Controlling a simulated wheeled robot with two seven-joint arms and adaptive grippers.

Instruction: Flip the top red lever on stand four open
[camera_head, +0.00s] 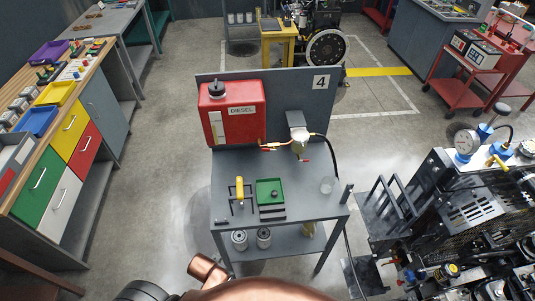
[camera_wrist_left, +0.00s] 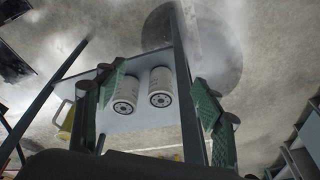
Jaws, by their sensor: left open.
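Stand four (camera_head: 333,200) is a grey metal stand with a back panel marked 4. A red diesel tank (camera_head: 240,118) with a black cap hangs on the panel. A thin line runs from the tank to a grey filter head (camera_head: 296,121) with a pale bowl. A small red part (camera_head: 262,143) shows by the tank outlet, and another (camera_head: 306,160) below the filter head; their lever positions are too small to tell. My left gripper (camera_wrist_left: 160,105) is open and empty, its green-padded fingers apart, with the stand's lower part beyond. The levers are outside the wrist view.
A yellow-handled tool (camera_head: 240,190), a green tray (camera_head: 270,191) and a clear cup (camera_head: 327,185) are on the stand's top. White filters (camera_head: 264,238) stand on its lower shelf. An engine (camera_head: 470,220) is close on the right, a drawer workbench (camera_head: 60,160) on the left.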

